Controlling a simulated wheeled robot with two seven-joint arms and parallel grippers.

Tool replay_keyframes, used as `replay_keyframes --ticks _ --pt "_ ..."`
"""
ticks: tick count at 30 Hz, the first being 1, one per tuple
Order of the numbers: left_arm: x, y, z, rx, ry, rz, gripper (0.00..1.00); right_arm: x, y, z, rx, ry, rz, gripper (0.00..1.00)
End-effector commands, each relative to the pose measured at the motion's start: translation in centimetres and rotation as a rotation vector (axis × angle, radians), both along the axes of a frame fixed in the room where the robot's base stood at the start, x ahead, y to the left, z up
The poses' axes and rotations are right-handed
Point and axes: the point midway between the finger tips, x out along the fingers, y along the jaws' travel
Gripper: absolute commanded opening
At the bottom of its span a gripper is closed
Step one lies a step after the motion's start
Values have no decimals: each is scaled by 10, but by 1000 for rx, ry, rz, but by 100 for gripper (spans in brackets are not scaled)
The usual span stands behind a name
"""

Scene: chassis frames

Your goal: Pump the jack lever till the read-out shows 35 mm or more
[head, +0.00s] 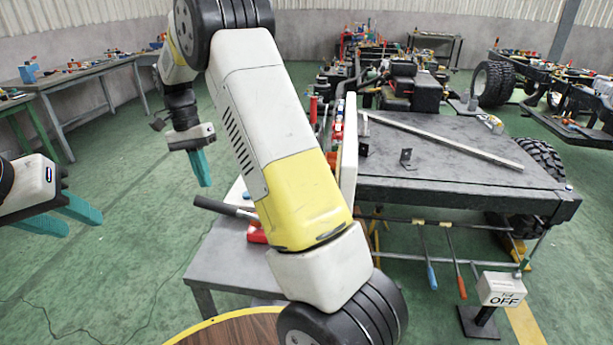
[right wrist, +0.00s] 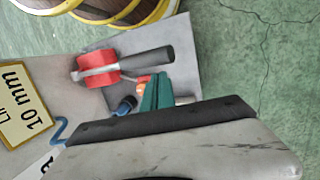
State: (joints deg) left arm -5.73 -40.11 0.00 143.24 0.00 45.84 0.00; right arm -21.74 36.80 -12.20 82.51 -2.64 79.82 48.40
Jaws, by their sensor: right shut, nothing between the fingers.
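The jack is red; its body (head: 257,233) is mostly hidden behind my right arm in the head view. Its dark lever (head: 226,208) sticks out to the left over the grey table. In the right wrist view the red jack body (right wrist: 97,70) and lever (right wrist: 150,58) show clearly. The read-out (right wrist: 22,112) there reads 10 mm. My right gripper (head: 203,180) is shut and empty, pointing down, above and left of the lever in the head view; its teal fingers (right wrist: 157,92) show beside the lever in the wrist view. My left gripper (head: 72,216) is open and empty, at far left.
The grey jack table (head: 215,262) stands beside a vehicle chassis with a flat grey deck (head: 450,160). A white panel (head: 349,150) rises edge-on behind my right arm. A box reading OFF (head: 500,290) stands at right. Green floor lies free at left.

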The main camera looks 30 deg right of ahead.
Motion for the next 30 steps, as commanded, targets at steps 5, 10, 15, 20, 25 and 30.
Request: replay_keyframes --ticks 5,10,15,20,25,30 --pt "0 0 0 0 0 0 36 0 0 0 0 0 0 0" --pt "0 0 0 0 0 0 36 0 0 0 0 0 0 0" --pt "0 0 0 0 0 0 36 0 0 0 1 -1 0 0" --pt "0 0 0 0 0 0 36 -3 -10 13 48 -19 -7 0" --pt "0 0 0 0 0 0 36 -15 -34 49 183 -81 -16 0" --pt "0 0 0 0 0 0 36 -31 -55 86 305 -168 -11 0"
